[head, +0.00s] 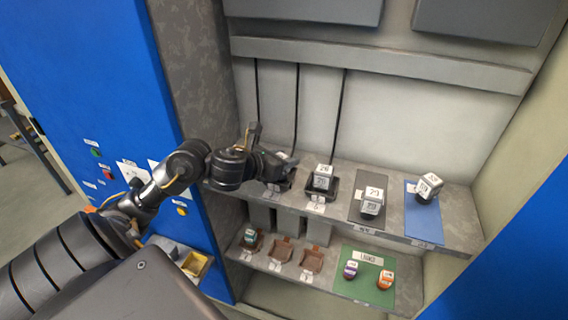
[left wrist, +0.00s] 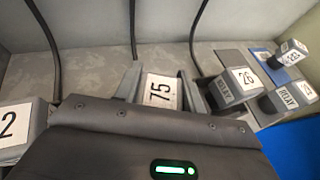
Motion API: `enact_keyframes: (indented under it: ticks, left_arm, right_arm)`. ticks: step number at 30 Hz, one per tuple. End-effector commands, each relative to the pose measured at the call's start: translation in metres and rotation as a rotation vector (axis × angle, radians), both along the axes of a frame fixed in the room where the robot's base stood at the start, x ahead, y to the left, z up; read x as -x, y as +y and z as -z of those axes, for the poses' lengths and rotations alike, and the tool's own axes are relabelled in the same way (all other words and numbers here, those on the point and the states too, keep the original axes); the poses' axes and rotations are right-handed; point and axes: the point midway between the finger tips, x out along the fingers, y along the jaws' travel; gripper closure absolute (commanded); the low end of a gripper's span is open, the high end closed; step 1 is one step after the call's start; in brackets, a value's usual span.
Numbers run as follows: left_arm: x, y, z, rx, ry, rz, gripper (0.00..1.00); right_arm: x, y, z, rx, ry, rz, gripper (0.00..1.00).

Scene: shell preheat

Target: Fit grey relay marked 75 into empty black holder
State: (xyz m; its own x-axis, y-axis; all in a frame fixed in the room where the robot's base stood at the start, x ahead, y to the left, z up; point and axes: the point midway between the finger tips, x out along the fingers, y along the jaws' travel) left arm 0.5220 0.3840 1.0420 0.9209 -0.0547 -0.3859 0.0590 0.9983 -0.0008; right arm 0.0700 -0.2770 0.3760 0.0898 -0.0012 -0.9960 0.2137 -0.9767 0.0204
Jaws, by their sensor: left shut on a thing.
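My left gripper (head: 287,163) is over the left part of the upper shelf. It is shut on the grey relay marked 75 (left wrist: 160,90), which shows its white label between the two fingers in the left wrist view. A dark holder (head: 281,187) shows partly under the gripper; the gripper hides most of it, so I cannot tell whether the relay touches it. To its right, a grey relay marked 26 (head: 323,176) sits in another black holder (head: 318,195); this relay also shows in the left wrist view (left wrist: 243,80). My right gripper is not in view.
A grey relay (head: 372,202) stands on a dark mat, and another (head: 428,186) sits tilted on a blue mat (head: 424,226). A grey block marked 2 (left wrist: 14,130) is close on the left. The lower shelf has brown holders (head: 281,250) and a green mat (head: 364,290).

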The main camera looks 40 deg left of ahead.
Motion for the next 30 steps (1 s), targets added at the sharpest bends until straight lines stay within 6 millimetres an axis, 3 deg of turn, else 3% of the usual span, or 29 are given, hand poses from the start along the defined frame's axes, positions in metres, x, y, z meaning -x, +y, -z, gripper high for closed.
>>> enact_keyframes:
  ticks: [12,13,18,26,30]
  left_arm:
    - [0.0,0.001,0.004,-0.001,-0.001,-0.002,0.85]
    - [0.0,0.001,0.004,-0.001,-0.001,-0.002,0.59]
    - [0.0,0.001,0.003,-0.001,-0.001,-0.002,0.38]
    - [0.0,0.001,0.003,0.0,-0.001,-0.002,0.38]
    - [0.0,0.001,-0.006,0.001,-0.001,-0.001,0.38]
  right_arm:
    - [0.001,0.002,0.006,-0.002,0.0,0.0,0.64]
    - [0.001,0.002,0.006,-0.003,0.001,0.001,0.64]
    - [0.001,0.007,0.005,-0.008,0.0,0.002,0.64]
    - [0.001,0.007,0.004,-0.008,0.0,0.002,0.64]
    - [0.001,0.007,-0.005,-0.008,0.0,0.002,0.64]
